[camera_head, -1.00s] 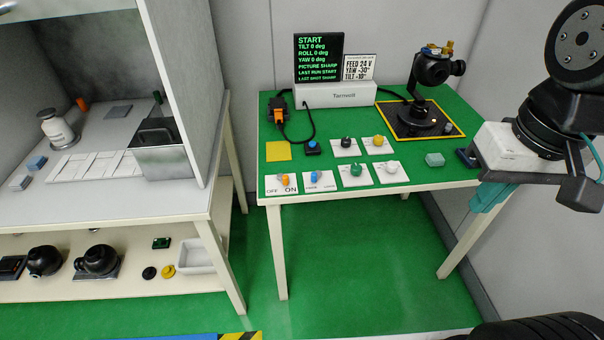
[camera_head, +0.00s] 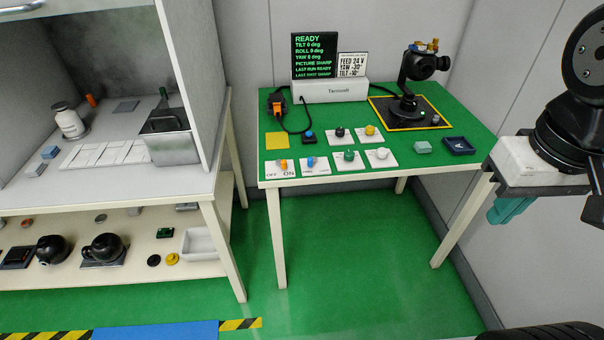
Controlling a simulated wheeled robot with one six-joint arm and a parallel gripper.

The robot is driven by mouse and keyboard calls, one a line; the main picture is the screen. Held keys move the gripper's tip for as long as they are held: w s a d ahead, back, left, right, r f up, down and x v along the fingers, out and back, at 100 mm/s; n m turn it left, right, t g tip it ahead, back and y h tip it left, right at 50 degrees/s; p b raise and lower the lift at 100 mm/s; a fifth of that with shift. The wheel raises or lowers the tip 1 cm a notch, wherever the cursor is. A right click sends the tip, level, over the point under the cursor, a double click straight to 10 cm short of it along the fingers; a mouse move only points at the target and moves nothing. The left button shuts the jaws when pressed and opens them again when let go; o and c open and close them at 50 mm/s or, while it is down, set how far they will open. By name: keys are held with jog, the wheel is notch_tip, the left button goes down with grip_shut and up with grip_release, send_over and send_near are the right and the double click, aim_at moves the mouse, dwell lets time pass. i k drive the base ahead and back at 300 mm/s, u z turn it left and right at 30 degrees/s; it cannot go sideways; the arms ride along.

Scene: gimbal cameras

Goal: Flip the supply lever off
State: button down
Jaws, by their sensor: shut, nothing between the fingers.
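The supply lever (camera_head: 283,163) is a small orange lever on a white plate marked OFF on the left and ON on the right. It sits at the front left corner of the green-topped table (camera_head: 440,142). It is too small to tell surely which side it leans to. My gripper (camera_head: 503,213) has teal fingers and hangs at the right, off the table's front right corner. It is far from the lever, shut and empty.
A blue lever (camera_head: 311,162), green knob (camera_head: 348,156) and white knob (camera_head: 382,154) stand right of the lever. Behind are a black knob, a yellow knob, a screen (camera_head: 314,55) reading READY and a gimbal (camera_head: 407,105). A grey-walled bench (camera_head: 215,185) stands left.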

aim_at(282, 164)
jog(key=k, duration=0.2)
jog(key=z, duration=0.85)
jog(key=i, duration=0.65)
jog(key=u, duration=1.1)
